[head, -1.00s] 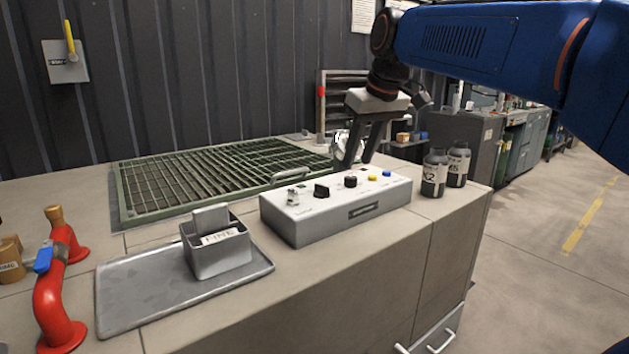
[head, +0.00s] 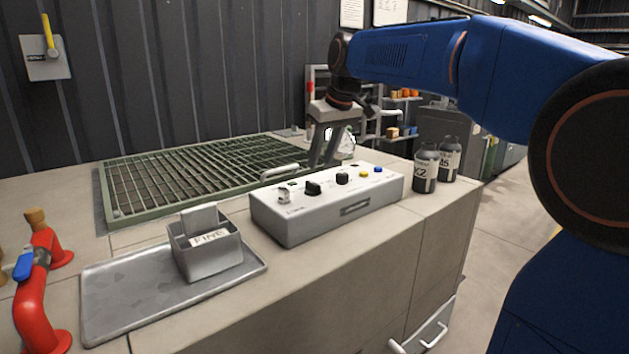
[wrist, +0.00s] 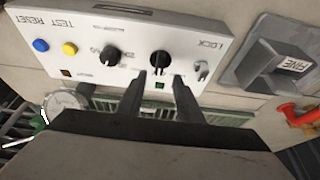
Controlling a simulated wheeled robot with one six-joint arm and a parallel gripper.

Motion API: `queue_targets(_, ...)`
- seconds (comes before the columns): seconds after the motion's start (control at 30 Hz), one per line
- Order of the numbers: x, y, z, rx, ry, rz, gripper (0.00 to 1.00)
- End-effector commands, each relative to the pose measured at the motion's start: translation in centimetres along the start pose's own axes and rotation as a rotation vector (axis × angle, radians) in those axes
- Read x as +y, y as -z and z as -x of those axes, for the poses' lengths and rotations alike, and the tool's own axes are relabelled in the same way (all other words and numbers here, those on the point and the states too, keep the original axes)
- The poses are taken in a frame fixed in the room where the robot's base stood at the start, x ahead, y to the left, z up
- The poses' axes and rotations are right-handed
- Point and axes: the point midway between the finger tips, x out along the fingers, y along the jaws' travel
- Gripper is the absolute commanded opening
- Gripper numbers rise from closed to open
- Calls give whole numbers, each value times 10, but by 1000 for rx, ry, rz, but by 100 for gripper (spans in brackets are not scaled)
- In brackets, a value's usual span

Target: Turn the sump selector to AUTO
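A white control box (head: 330,205) sits on the bench top. It carries two black rotary knobs, one nearer the key lock (head: 285,196) and one nearer the buttons. The knob by the lock (head: 313,188) also shows in the wrist view (wrist: 159,62), and the other knob (head: 342,178) shows there too (wrist: 111,55). Their labels are too small to tell which is the sump selector. My gripper (head: 320,165) is open and empty, above the back of the box. In the wrist view its fingers (wrist: 161,88) straddle the line to the lock-side knob, apart from it.
A yellow button (head: 363,174) and blue button (head: 378,169) are on the box. A metal tray (head: 110,310) with a grey FINE bin (head: 208,258) lies left, near red piping (head: 35,300). Two dark bottles (head: 425,170) stand right. A green grate (head: 130,210) lies behind.

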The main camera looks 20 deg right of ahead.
Motion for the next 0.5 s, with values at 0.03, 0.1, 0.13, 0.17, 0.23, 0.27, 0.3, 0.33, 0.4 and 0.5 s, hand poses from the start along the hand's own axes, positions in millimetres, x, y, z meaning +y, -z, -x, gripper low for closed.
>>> queue_targets(0.03,0,0,-10,-3,1,0,33)
queue_targets(0.1,0,-1,-22,-3,1,0,33)
queue_targets(0.13,0,-1,-27,-3,1,0,33)
queue_targets(0.17,0,0,-32,-2,1,0,33)
queue_targets(0.23,0,0,-44,-3,1,0,33)
queue_targets(0.27,0,0,-50,-3,1,0,33)
queue_targets(0.3,0,-1,-55,-3,1,0,33)
queue_targets(0.33,0,0,-59,-2,1,0,33)
queue_targets(0.4,0,0,-68,-2,1,-1,33)
queue_targets(0.5,0,0,-76,-1,0,0,33)
